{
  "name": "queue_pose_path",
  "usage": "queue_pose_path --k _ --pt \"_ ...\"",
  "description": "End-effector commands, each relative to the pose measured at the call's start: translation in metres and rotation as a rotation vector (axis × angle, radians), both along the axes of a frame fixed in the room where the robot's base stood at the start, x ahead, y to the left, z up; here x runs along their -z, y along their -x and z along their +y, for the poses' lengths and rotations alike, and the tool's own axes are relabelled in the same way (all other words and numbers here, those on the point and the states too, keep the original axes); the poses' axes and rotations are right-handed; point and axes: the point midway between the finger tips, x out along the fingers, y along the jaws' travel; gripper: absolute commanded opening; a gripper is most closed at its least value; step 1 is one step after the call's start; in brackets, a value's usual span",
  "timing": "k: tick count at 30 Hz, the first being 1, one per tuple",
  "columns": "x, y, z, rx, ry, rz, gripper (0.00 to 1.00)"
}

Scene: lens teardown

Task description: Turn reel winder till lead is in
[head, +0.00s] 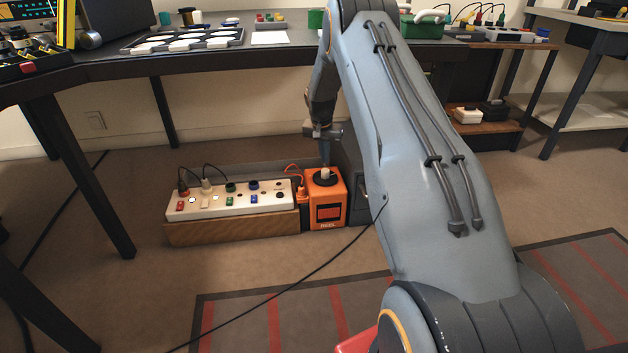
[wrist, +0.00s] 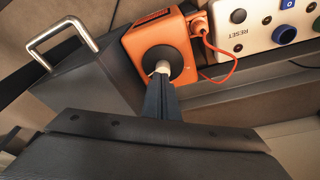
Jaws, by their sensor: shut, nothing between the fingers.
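The orange reel (head: 329,200), marked REEL on its front, stands on the floor under the bench, at the right end of a white power strip. Its winder is a black disc with a pale knob on top (head: 325,174); the disc (wrist: 163,64) also shows in the wrist view. My gripper (head: 326,160) points down over the winder, its dark fingers shut with nothing between them. In the wrist view the fingertips (wrist: 161,78) are right at the pale knob; I cannot tell whether they touch it. An orange lead (wrist: 226,70) runs from a plug on the reel's side and loops towards the strip.
The white power strip (head: 235,200) with coloured switches and plugs sits on a wooden block left of the reel. A dark box with a metal handle (wrist: 62,38) stands on the reel's other side. A black cable (head: 290,284) crosses the floor in front.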

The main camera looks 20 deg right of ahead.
Motion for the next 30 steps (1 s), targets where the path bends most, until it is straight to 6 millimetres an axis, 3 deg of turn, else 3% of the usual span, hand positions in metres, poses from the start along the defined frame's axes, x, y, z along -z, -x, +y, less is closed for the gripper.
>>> queue_pose_path --k 8,24,30 --pt "0.007 0.001 -0.005 0.031 0.001 -0.003 0.0" --pt "0.064 0.001 -0.004 0.027 0.001 -0.002 0.0" --pt "0.07 0.001 -0.004 0.026 0.002 -0.004 0.0"
